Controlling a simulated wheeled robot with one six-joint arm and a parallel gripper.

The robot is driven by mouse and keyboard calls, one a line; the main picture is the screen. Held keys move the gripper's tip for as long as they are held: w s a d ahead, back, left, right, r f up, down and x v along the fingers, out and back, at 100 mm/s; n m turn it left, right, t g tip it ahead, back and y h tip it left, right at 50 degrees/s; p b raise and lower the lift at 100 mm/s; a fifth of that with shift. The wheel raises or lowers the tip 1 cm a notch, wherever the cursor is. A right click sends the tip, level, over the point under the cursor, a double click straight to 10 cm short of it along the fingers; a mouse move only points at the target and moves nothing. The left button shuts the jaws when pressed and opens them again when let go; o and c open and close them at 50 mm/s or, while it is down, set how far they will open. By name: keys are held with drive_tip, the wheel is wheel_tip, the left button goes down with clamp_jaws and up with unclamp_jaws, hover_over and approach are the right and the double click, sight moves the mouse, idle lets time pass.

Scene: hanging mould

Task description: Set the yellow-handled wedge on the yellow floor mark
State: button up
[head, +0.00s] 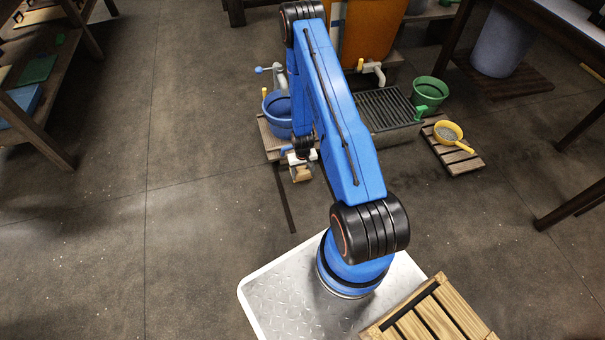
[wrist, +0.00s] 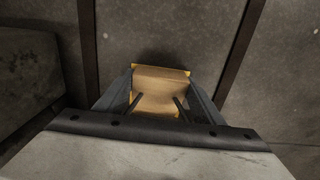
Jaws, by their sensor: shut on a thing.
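My gripper (head: 302,161) points down, close to the floor in front of the slatted platform. It is shut on a pale wooden wedge (head: 301,174). In the wrist view the wedge (wrist: 158,82) sits between the two dark fingers of my gripper (wrist: 158,104). A thin yellow edge (wrist: 160,67) shows along the wedge's far side; I cannot tell whether it is the floor mark or part of the handle. I cannot tell whether the wedge touches the floor. No other part of a yellow mark shows clearly.
A blue bucket (head: 278,113) stands just behind my gripper on the slatted platform. A grated trough (head: 390,109), a green bucket (head: 429,94) and a yellow pan (head: 449,133) stand to the right. A dark strip (head: 286,200) runs along the floor nearby. Open floor lies to the left.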

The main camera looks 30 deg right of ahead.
drive_tip(key=o, duration=1.2)
drive_tip(key=shift+f, duration=0.1)
drive_tip(key=shift+c, duration=0.2)
wheel_tip(320, 180, up, 13)
wheel_tip(320, 180, up, 21)
drive_tip(key=t, duration=0.1)
hover_over(302, 172)
drive_tip(key=w+a, duration=0.2)
drive_tip(key=a, duration=0.1)
drive_tip(key=s+a+r+n+t, duration=0.1)
drive_tip(key=s+a+r, duration=0.15)
drive_tip(key=r, duration=0.65)
drive_tip(key=s+a+r+n, duration=0.1)
drive_tip(key=s+a+r, duration=0.15)
drive_tip(key=r, duration=0.65)
drive_tip(key=s+a+r+t, duration=0.1)
drive_tip(key=s+a+r, duration=0.3)
drive_tip(key=s+r, duration=0.8)
drive_tip(key=s+a+r+t, duration=0.1)
drive_tip(key=s+r, duration=0.3)
drive_tip(key=s, duration=0.3)
drive_tip(key=s+a+r+n, duration=0.1)
drive_tip(key=s+r, duration=0.3)
drive_tip(key=s, duration=0.4)
drive_tip(key=shift+s+a+t, duration=0.15)
drive_tip(key=shift+a+t, duration=0.25)
drive_tip(key=shift+a, duration=0.4)
